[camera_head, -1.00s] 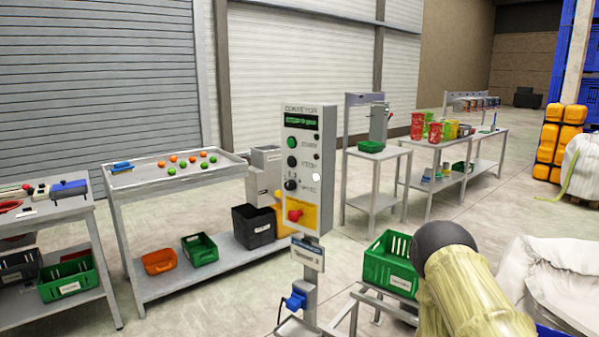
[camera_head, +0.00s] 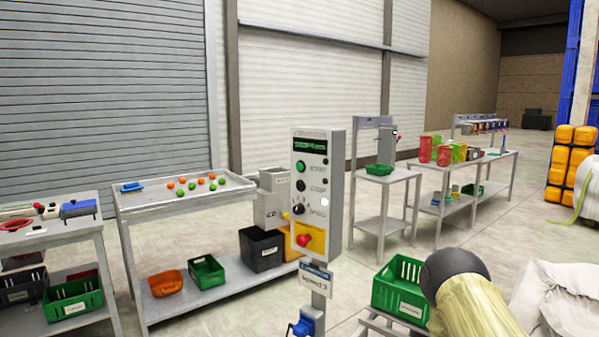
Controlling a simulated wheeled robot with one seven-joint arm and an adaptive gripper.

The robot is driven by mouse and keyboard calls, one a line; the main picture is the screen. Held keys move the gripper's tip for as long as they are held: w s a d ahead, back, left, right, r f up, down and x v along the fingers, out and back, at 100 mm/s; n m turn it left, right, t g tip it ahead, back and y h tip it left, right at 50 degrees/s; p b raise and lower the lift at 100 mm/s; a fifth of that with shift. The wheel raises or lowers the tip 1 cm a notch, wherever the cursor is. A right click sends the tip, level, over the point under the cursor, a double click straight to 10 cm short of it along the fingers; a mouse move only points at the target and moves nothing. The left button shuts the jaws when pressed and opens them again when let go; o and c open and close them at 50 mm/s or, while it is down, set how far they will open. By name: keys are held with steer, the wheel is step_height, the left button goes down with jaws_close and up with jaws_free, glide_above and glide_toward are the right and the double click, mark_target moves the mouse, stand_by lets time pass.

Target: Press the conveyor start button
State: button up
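The conveyor control box (camera_head: 334,192) stands upright on a post in the middle of the head view, a grey panel with a lit green display (camera_head: 318,145) at its top. Below the display, the green start button (camera_head: 301,166) sits beside a START label. Under it are a dark stop button (camera_head: 300,187), a black speed knob (camera_head: 299,209) and a red emergency button (camera_head: 304,240) on a yellow plate. My arm shows at the lower right, with a dark rounded end, right of the post and apart from the panel. No gripper fingers can be made out.
A green crate (camera_head: 388,291) stands right of the post, close to my arm. A table with orange and green balls (camera_head: 150,205) is behind to the left. Tables with bins stand behind to the right. A white sack (camera_head: 560,300) lies at the lower right.

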steer(key=shift+c, duration=0.5)
jaws_close()
stand_by(1.0)
